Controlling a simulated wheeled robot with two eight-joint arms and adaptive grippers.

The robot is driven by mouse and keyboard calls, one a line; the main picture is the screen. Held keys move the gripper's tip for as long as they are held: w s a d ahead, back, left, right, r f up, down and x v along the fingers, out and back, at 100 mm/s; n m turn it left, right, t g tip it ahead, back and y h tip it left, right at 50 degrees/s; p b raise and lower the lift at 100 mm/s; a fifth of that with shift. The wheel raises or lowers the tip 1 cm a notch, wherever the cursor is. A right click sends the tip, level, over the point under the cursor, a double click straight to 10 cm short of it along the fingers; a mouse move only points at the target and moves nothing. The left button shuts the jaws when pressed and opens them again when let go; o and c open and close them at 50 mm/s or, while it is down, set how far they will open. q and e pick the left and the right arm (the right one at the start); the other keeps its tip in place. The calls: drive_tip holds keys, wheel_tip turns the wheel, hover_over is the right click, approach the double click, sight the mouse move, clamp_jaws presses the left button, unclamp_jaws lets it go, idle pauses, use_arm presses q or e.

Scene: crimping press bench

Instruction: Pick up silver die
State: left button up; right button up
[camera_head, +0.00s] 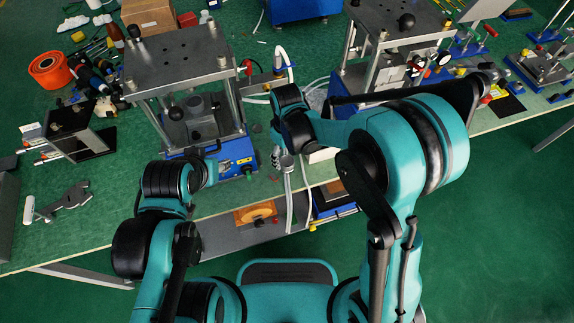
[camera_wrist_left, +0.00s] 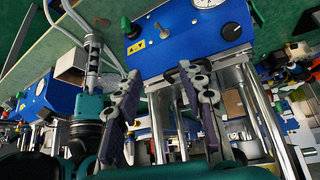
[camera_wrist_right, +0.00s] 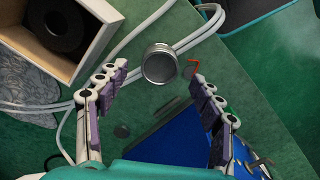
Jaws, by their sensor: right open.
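A short silver cylinder, which looks like the silver die (camera_wrist_right: 160,63), shows in the right wrist view just beyond and between my right fingertips, with hoses beside it. It also shows in the head view (camera_head: 287,161), near the bench's front edge, right of the press. My right gripper (camera_wrist_right: 159,78) is open and empty, its fingers apart on either side of the die's line; no contact shows. In the head view the right gripper (camera_head: 278,153) is partly hidden by its own wrist. My left gripper (camera_wrist_left: 162,88) is open and empty, in front of the press's blue base (camera_wrist_left: 185,42).
The press (camera_head: 180,65) stands behind my left gripper. A wrench (camera_head: 65,202) lies at left on the green bench. A second press (camera_head: 395,55) stands at right.

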sight(287, 164)
wheel_tip(287, 164, down, 3)
drive_tip(key=shift+r+b, duration=0.2)
drive_tip(key=shift+b, duration=0.1)
use_arm(q)
drive_tip(key=shift+f, duration=0.55)
use_arm(e)
drive_tip(key=shift+c, duration=1.3)
clamp_jaws()
drive_tip(key=shift+r, duration=0.15)
